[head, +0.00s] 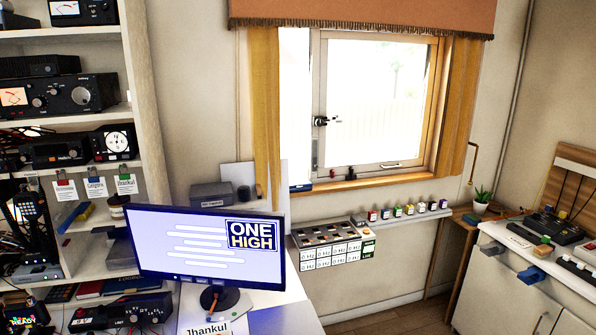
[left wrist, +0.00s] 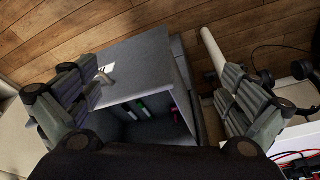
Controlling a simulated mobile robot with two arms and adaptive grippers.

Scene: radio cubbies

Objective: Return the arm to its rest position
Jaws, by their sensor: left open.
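My left gripper (left wrist: 155,85) shows in the left wrist view. Its two dark jointed fingers stand wide apart, one at the left and one at the right, with nothing held between them. Beyond them, between the fingers, is a grey box-like cabinet (left wrist: 140,62) with an open compartment. Several small items (left wrist: 140,108) with green, white and red parts sit inside. I cannot tell how far the fingers are from the cabinet. I make out neither gripper in the head view. My right gripper is in no view.
In the head view a monitor (head: 205,245) stands on a desk, beside a shelf (head: 75,120) of radio gear. Small coloured bottles (head: 410,209) line a ledge below the window. A white cabinet (head: 510,290) stands right. The left wrist view shows wood floor (left wrist: 215,25) and cables (left wrist: 290,155).

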